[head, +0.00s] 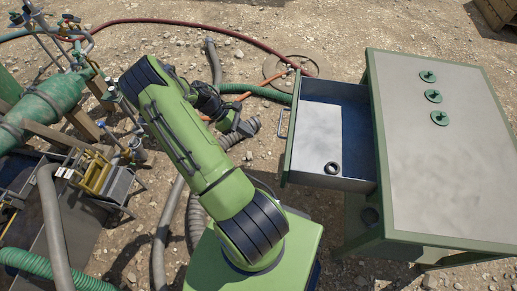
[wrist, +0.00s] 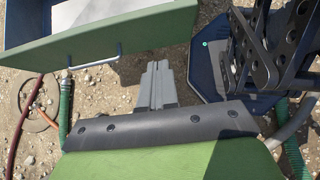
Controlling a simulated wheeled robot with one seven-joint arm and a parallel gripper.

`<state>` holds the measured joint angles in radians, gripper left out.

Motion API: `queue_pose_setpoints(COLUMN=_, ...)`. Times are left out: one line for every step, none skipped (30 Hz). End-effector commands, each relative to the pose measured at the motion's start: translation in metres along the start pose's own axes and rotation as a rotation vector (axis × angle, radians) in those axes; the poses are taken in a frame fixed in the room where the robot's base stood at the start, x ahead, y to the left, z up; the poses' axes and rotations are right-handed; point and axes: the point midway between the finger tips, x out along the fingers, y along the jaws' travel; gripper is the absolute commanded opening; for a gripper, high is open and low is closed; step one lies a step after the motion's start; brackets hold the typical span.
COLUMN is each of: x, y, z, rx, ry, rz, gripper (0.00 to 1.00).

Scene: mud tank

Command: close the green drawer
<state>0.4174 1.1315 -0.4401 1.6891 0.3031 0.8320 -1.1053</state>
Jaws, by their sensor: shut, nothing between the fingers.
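The green drawer (head: 330,112) is pulled out to the left from under a green-framed grey table (head: 445,150) in the head view. A dark ring (head: 333,168) lies inside it. Its pale bar handle (head: 283,123) is on the left-facing front. In the wrist view the drawer front (wrist: 140,32) is at upper left, with the handle (wrist: 95,64) below it. My gripper (wrist: 158,70) is shut and empty, just right of the handle and apart from it. In the head view my arm largely hides the gripper.
Several green knobs (head: 433,96) stand on the tabletop. Hoses, one dark red (head: 190,24) and one green (head: 255,91), run over the gravel near the drawer. A pump with pipes (head: 45,110) stands at left. A round cover (head: 290,68) lies behind the drawer.

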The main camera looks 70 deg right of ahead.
Motion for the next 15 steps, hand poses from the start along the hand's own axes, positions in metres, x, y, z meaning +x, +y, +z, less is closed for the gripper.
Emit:
queue_pose_setpoints(x=0.006, y=0.001, z=0.0, rx=-0.006, ry=-0.012, rz=-0.002, gripper=0.0)
queue_pose_setpoints(x=0.007, y=0.002, z=0.0, rx=-0.008, ry=-0.016, rz=-0.003, gripper=0.0)
queue_pose_setpoints(x=0.01, y=0.002, z=0.001, rx=-0.01, ry=-0.019, rz=-0.003, gripper=0.0)
queue_pose_setpoints(x=0.012, y=0.002, z=0.001, rx=-0.011, ry=-0.02, rz=-0.004, gripper=0.0)
queue_pose_setpoints(x=0.015, y=0.002, z=0.001, rx=-0.011, ry=-0.02, rz=-0.004, gripper=0.0)
queue_pose_setpoints(x=0.02, y=0.002, z=0.001, rx=-0.01, ry=-0.019, rz=-0.005, gripper=0.0)
queue_pose_setpoints(x=0.025, y=0.002, z=0.001, rx=-0.01, ry=-0.02, rz=-0.006, gripper=0.0)
queue_pose_setpoints(x=0.031, y=0.002, z=0.001, rx=-0.01, ry=-0.019, rz=-0.006, gripper=0.0)
queue_pose_setpoints(x=0.039, y=0.001, z=0.001, rx=-0.01, ry=-0.02, rz=-0.007, gripper=0.0)
queue_pose_setpoints(x=0.046, y=0.001, z=0.001, rx=-0.01, ry=-0.02, rz=-0.006, gripper=0.0)
queue_pose_setpoints(x=0.053, y=0.001, z=0.001, rx=-0.009, ry=-0.02, rz=-0.007, gripper=0.0)
queue_pose_setpoints(x=0.062, y=0.001, z=0.001, rx=-0.01, ry=-0.02, rz=-0.007, gripper=0.0)
queue_pose_setpoints(x=0.068, y=0.001, z=0.001, rx=-0.009, ry=-0.019, rz=-0.006, gripper=0.0)
queue_pose_setpoints(x=0.075, y=0.001, z=0.001, rx=-0.009, ry=-0.019, rz=-0.007, gripper=0.0)
queue_pose_setpoints(x=0.084, y=0.001, z=0.001, rx=-0.01, ry=-0.019, rz=-0.007, gripper=0.0)
